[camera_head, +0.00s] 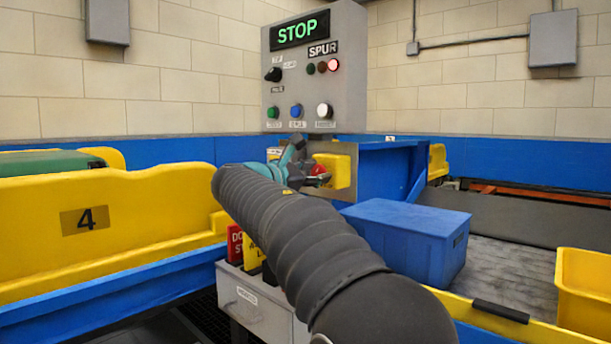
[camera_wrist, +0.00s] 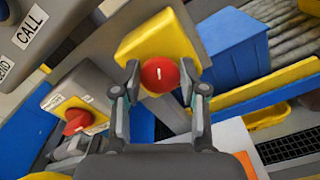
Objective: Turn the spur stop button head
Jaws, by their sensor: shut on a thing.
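A red round button head (camera_wrist: 158,74) with a short white mark on it sits on a yellow box (camera_wrist: 160,36). In the wrist view the white mark stands almost upright. My gripper (camera_wrist: 160,82) has one finger on each side of the red head and is shut on it. In the head view the yellow box (camera_head: 341,171) is below the control panel, the red head (camera_head: 318,170) shows only in part, and my gripper (camera_head: 306,177) reaches it from the left.
A second red knob (camera_wrist: 77,120) on a labelled box is left of my gripper. The grey control panel (camera_head: 350,70) reads STOP and SPUR, with a red lamp lit. A blue crate (camera_head: 405,240) stands close on the right, a yellow bin (camera_head: 583,280) farther right. A yellow tray marked 4 (camera_head: 150,205) is left.

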